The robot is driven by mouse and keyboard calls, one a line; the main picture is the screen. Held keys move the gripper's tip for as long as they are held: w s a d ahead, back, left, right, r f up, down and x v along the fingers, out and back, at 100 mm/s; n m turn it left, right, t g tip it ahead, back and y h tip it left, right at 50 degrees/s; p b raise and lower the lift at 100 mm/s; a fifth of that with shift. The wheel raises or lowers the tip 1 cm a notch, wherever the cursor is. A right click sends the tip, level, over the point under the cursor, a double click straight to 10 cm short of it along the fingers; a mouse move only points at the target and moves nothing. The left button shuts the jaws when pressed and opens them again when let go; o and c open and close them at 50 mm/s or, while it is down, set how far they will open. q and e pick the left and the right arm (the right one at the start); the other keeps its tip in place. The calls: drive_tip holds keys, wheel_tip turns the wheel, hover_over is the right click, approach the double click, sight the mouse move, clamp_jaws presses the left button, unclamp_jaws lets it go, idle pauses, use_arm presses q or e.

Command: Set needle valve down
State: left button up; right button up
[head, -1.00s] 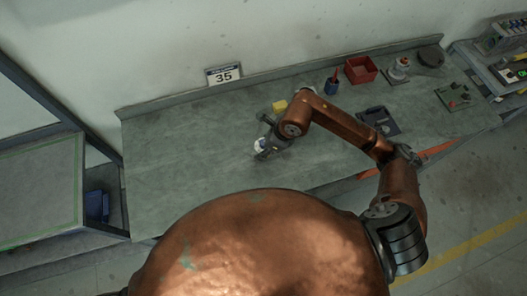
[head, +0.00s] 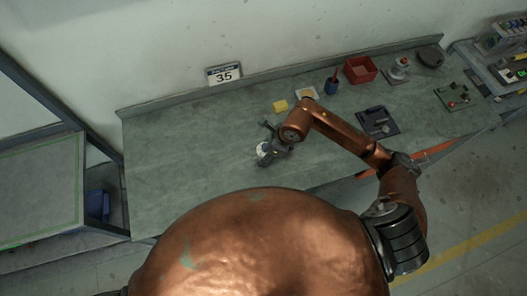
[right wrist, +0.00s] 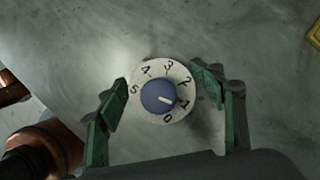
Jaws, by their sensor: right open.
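The needle valve (right wrist: 160,92) shows in the right wrist view as a round white dial with numbers and a blue centre knob bearing a white pointer mark. In the head view the valve (head: 263,148) is a small pale disc over the grey bench, partly covered by my gripper. My right gripper (right wrist: 160,78) is open, with one green finger on each side of the dial. Contact with the dial cannot be told, and the valve's underside is hidden. The right gripper (head: 268,147) is low over the bench's middle. My left gripper is not in view.
The grey bench (head: 180,150) is clear on the left. A yellow block (head: 280,106) lies behind the gripper. A blue cup (head: 331,86), a red bin (head: 361,70) and a dark tray (head: 377,122) stand to the right.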

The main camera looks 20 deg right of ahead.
drive_tip(key=shift+r, duration=0.1)
drive_tip(key=v, duration=1.2)
drive_tip(key=shift+b, duration=0.4)
